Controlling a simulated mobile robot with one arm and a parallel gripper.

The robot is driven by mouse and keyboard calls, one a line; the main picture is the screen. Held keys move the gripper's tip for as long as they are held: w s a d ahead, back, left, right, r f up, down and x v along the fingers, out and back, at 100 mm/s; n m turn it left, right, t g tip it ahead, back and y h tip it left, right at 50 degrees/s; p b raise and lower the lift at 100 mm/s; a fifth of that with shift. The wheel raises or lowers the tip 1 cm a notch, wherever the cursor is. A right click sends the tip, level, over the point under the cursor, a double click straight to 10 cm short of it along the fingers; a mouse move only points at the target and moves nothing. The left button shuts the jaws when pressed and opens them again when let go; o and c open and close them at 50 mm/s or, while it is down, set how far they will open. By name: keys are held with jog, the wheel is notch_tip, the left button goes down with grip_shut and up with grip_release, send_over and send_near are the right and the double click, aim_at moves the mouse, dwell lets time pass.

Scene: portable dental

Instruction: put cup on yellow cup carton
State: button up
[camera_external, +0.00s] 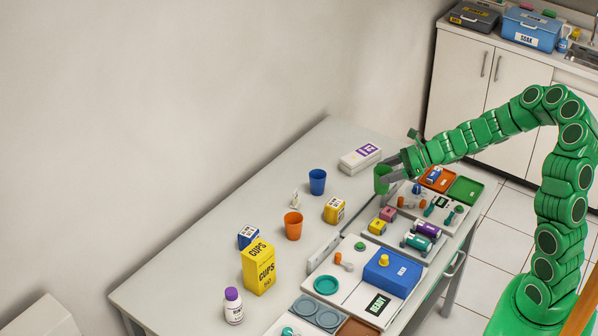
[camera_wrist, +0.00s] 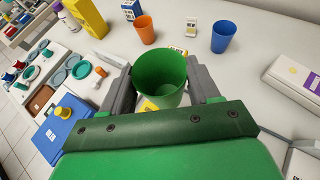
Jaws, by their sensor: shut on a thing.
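A green cup (camera_wrist: 160,82) is held upright between the two grey fingers of my gripper (camera_wrist: 162,92) in the wrist view. In the external view my gripper (camera_external: 392,170) is shut on the green cup (camera_external: 382,181), near the right side of the table. The yellow cup carton (camera_external: 259,267), marked CUPS, stands upright toward the table's near left, well away from my gripper. It also shows at the top left of the wrist view (camera_wrist: 86,18). An orange cup (camera_external: 293,226) and a blue cup (camera_external: 318,182) stand on the table between the carton and my gripper.
A small yellow box (camera_external: 334,211) and a small blue box (camera_external: 248,237) stand near the cups. A white bottle (camera_external: 233,306) stands before the carton. A white box (camera_external: 361,159) lies behind my gripper. Trays with a blue box (camera_external: 393,273) fill the right side.

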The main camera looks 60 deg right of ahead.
jog(key=w+a+r+n+g+y, duration=0.15)
jog(key=a+r, duration=0.35)
jog(key=a, duration=0.7)
jog(key=a+r+n+g+y, duration=0.15)
jog(key=a+r, duration=0.35)
jog(key=a, duration=0.7)
jog(key=w+a+r+n+g+y, duration=0.15)
jog(key=a+r, duration=0.25)
jog(key=a, duration=0.9)
send_over(263, 245)
jog(key=shift+n+h, duration=0.35)
jog(key=shift+s+f, duration=0.1)
jog(key=shift+f, duration=6.2)
jog(key=shift+f, duration=0.15)
jog(key=o, duration=1)
